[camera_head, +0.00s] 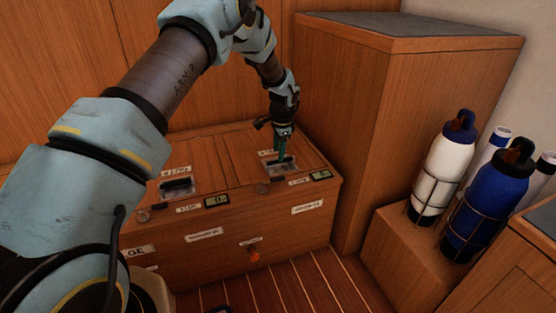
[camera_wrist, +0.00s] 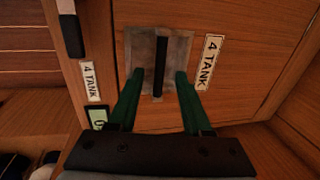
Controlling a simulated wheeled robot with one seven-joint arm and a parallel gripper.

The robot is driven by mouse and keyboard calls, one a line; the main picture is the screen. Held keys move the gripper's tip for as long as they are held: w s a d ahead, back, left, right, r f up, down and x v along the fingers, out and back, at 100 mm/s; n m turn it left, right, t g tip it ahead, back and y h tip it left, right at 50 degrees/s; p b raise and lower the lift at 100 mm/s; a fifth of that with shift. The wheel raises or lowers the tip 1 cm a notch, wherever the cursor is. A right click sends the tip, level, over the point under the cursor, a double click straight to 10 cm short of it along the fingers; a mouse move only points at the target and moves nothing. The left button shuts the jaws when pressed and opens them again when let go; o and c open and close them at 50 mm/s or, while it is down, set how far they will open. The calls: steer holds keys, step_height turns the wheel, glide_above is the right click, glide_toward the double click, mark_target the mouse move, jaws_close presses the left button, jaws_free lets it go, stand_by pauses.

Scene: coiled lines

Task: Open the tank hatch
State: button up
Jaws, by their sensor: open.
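The tank hatch (camera_head: 300,152) is a wooden lid on top of the low wooden box, at its right end. It lies flat and closed. In the wrist view its label (camera_wrist: 209,62) reads "4 TANK". A black bar handle (camera_wrist: 160,62) sits in a grey recessed plate (camera_wrist: 141,58) on the hatch. My gripper (camera_wrist: 160,76) is open, its two green fingers on either side of the bar's lower part, apart from it. In the head view my gripper (camera_head: 283,155) points down over the plate and hides part of the handle.
A second hatch with a black handle (camera_head: 176,184) is at left. Small displays (camera_head: 321,175) line the front edge. A tall wooden cabinet (camera_head: 370,120) stands close at right. White (camera_head: 443,165) and blue (camera_head: 488,205) bottles stand in racks further right.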

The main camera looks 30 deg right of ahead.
steer(key=shift+w+f, duration=0.2)
steer(key=shift+f, duration=0.65)
steer(key=shift+w+f, duration=0.15)
steer(key=shift+f, duration=0.65)
jaws_close()
